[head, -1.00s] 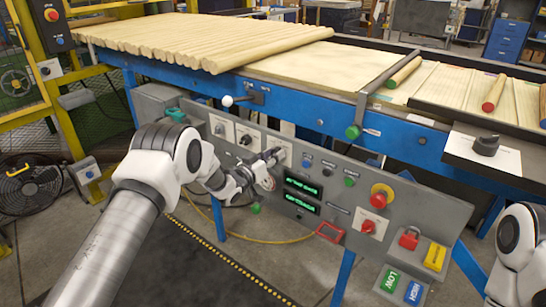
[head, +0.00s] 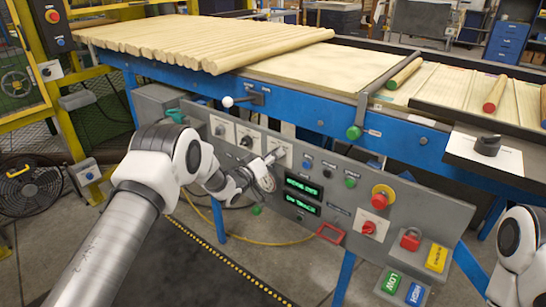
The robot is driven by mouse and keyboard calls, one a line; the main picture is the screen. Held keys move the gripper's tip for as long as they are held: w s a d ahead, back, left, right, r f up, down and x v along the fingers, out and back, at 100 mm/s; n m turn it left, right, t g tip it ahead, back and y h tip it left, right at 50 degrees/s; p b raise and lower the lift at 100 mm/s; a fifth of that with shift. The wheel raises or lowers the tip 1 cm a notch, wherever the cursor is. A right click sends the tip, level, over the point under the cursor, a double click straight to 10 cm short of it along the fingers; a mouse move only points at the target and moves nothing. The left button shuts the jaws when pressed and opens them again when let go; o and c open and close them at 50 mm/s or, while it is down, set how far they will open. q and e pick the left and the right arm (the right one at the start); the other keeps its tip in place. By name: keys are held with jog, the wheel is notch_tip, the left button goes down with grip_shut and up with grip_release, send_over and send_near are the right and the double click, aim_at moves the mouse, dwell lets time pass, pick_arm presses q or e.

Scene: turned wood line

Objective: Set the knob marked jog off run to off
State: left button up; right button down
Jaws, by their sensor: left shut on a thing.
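Three white plates with knobs sit in a row on the left half of the grey control panel. The left knob (head: 219,130) and the middle knob (head: 246,141) are uncovered. My left gripper (head: 271,158) is at the right-hand plate (head: 284,148), shut on the knob there, which its fingers mostly hide. The lettering on the plates is too small to read, so I cannot confirm the jog off run marking. My right gripper is out of view; only part of that arm shows at the lower right.
Two green-lit displays (head: 302,196) sit just right of my gripper. Small buttons (head: 328,171), a red emergency stop (head: 382,194) and a red switch (head: 369,228) are farther right. The blue conveyor frame (head: 300,109) runs above the panel.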

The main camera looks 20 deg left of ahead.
pick_arm(q)
jog(key=o, duration=1.1)
jog(key=shift+o, duration=0.2)
jog(key=shift+a, duration=0.1)
jog(key=v, duration=1.2)
